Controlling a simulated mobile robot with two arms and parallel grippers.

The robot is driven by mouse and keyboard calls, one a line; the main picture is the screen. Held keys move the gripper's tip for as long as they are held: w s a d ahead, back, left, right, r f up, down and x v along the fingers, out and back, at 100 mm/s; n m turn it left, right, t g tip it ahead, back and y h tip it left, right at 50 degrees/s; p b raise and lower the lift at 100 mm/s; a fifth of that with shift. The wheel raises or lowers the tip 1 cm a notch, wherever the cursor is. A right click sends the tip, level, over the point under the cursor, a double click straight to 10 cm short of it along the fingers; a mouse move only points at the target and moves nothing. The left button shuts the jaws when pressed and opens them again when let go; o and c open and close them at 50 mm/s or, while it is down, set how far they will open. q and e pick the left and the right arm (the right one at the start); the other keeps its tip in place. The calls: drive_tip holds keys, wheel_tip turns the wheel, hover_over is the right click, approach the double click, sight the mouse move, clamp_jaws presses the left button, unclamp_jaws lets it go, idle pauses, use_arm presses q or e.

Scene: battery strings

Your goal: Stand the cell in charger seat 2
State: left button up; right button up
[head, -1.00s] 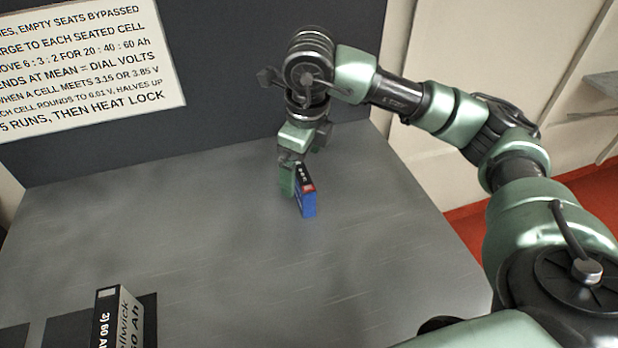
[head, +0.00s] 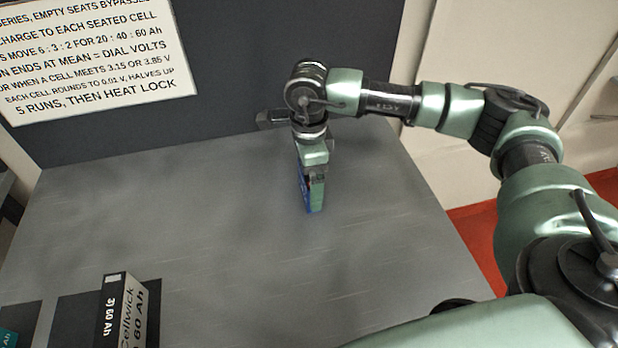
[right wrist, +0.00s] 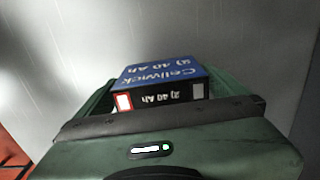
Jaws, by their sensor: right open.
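A blue and black cell (head: 303,188) stands on the grey table below my right wrist in the head view. In the right wrist view the cell (right wrist: 163,77) shows a blue face and a black face, reading "Cellwick" and "2) 40 Ah". My right gripper (head: 310,198) is open, its green fingers on either side of the cell; it also shows in the right wrist view (right wrist: 160,90). In the head view one finger hides part of the cell. I cannot tell whether the fingers touch it. Charger seat 2 cannot be made out. My left gripper is out of view.
A black and white 60 Ah cell (head: 122,310) marked 3 stands at the lower left on a dark patch. A teal object (head: 8,338) is cut off at the left corner. A dark panel with a white sign (head: 95,55) backs the table.

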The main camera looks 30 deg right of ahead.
drive_tip(key=shift+f, duration=0.8)
drive_tip(key=shift+r, duration=0.1)
drive_tip(key=c, duration=1.8)
